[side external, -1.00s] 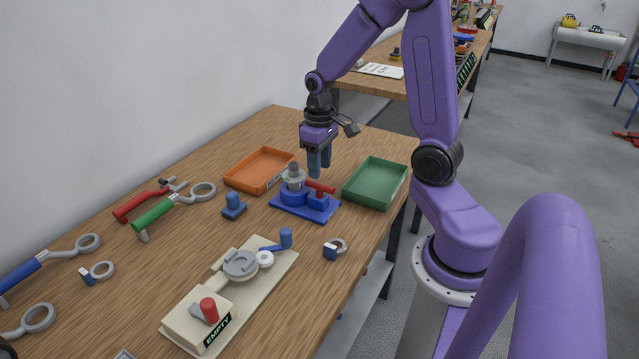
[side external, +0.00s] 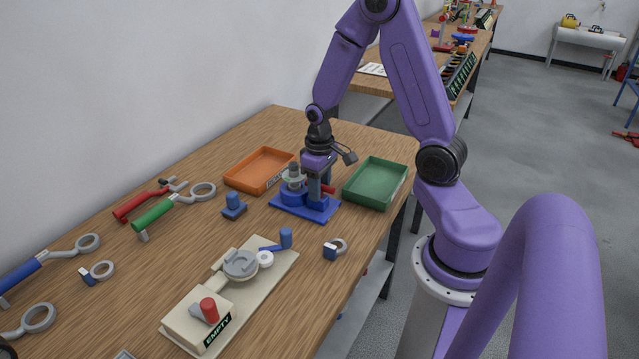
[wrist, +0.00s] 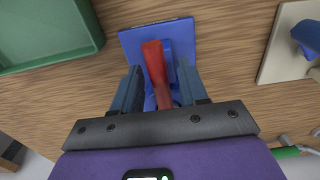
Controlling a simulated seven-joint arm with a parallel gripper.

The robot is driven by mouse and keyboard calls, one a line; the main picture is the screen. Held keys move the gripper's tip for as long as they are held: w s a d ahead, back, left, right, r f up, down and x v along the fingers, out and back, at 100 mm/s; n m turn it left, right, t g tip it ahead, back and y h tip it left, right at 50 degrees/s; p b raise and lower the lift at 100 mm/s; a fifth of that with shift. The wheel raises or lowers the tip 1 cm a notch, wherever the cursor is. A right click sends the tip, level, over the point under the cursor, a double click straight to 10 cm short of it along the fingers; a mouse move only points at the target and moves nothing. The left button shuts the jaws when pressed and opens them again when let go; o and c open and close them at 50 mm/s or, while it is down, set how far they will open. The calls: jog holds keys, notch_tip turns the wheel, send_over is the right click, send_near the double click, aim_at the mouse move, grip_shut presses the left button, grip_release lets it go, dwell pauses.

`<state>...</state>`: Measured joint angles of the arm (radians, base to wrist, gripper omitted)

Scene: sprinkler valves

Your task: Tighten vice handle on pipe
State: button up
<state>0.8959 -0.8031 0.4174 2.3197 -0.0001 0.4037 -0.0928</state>
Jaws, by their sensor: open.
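The blue vice (side external: 297,207) stands on the wooden table between the orange and green trays, with a grey pipe piece (side external: 293,171) upright in it. Its red handle (wrist: 156,68) shows in the wrist view, lying over the blue base (wrist: 180,38). My gripper (wrist: 162,84) is open, with one blue-grey finger on each side of the red handle. In the side view my gripper (side external: 321,190) is low at the vice and hides much of the handle. I cannot tell whether the fingers touch the handle.
A green tray (side external: 376,202) is close on the right and an orange tray (side external: 237,186) on the left. A beige fixture (side external: 279,276) stands in front. A small blue clamp (side external: 234,207) and a ring with a blue tab (side external: 331,252) lie nearby.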

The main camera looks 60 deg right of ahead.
grip_shut()
jog(key=shift+m, duration=1.7)
jog(key=shift+m, duration=1.8)
